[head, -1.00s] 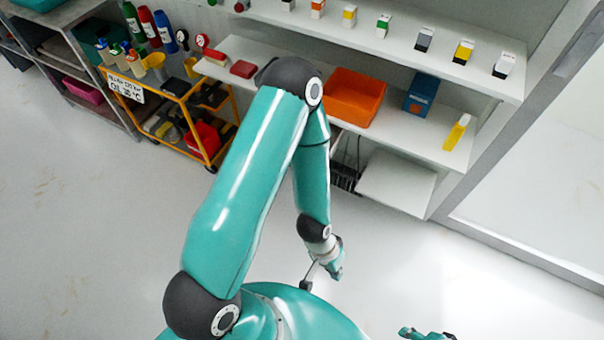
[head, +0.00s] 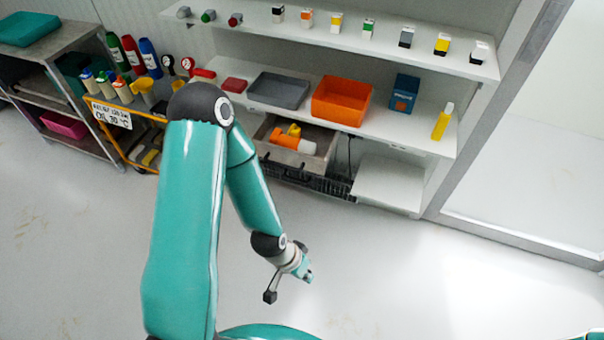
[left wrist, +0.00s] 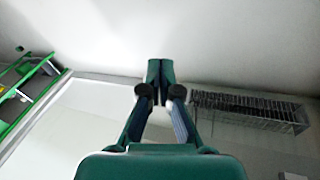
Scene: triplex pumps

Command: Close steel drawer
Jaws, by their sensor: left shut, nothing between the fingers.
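The steel drawer (head: 318,133) stands pulled out under the lower shelf in the head view. An orange-and-white item (head: 293,141) and a yellow item (head: 294,130) lie in it. Part of the drawer is behind my left arm's side of the picture and the shelf edge. My left gripper (head: 306,274) is shut and empty, over the floor in front of the drawer and apart from it. In the left wrist view its fingertips (left wrist: 160,70) are together with nothing between them. Only a teal sliver shows at the bottom right corner, perhaps my right gripper (head: 590,336).
A black slatted grate (head: 310,181) sits below the drawer; a similar one shows in the left wrist view (left wrist: 250,108). The lower shelf holds a grey tray (head: 279,91), an orange bin (head: 341,101) and a blue box (head: 404,93). The floor (head: 410,270) in front is clear.

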